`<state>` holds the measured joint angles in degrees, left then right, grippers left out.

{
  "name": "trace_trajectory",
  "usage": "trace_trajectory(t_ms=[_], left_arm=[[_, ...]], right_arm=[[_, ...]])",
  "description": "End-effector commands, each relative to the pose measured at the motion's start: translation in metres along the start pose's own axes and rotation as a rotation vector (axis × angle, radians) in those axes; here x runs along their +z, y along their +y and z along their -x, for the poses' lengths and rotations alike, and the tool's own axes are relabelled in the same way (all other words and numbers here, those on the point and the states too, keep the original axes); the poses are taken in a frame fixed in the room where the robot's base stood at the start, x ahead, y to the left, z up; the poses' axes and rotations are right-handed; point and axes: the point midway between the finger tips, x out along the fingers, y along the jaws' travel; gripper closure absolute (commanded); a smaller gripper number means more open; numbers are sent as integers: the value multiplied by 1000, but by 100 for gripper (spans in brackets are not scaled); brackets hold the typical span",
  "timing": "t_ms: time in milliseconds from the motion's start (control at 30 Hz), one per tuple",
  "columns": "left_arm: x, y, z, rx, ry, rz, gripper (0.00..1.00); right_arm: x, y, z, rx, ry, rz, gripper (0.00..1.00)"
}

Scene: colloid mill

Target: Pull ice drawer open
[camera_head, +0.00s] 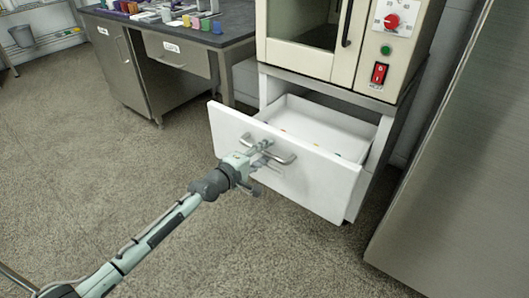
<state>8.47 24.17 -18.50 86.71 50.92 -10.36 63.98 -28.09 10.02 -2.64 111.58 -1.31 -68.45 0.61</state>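The white ice drawer (325,182) under the beige machine stands pulled out from its cabinet, with its inside showing. A few tiny coloured specks lie on its floor. A grey bar handle (285,159) runs across the drawer front. My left gripper (262,155) reaches in from the lower left and is at the left part of this handle, its fingers overlapping the bar. The fingers are small here and partly merge with the handle, so I cannot tell whether they are closed on it. My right gripper is out of view.
The beige machine (377,76) with a red knob and red switch stands above the drawer. A tall steel panel (470,190) rises close on the right. A dark-topped bench (165,62) with coloured containers stands at the back left. The speckled floor in front is clear.

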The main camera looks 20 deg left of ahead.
Motion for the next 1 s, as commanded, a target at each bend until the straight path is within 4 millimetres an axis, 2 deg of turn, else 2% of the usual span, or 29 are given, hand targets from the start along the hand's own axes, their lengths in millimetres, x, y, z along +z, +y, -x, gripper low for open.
trace_trajectory(t_ms=[167, 267, 700, 833, 1000], left_arm=[[0, 0, 4, 0, 0, 0, 66], [1, -2, 15, -2, -1, 1, 66], [0, -1, 102, -2, 0, -1, 66], [0, -1, 115, -1, 0, 1, 66], [0, 0, 120, 1, 0, 0, 66]], right_arm=[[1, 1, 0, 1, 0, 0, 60], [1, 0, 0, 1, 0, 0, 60], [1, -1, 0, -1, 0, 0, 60], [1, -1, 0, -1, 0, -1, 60], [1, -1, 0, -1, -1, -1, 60]])
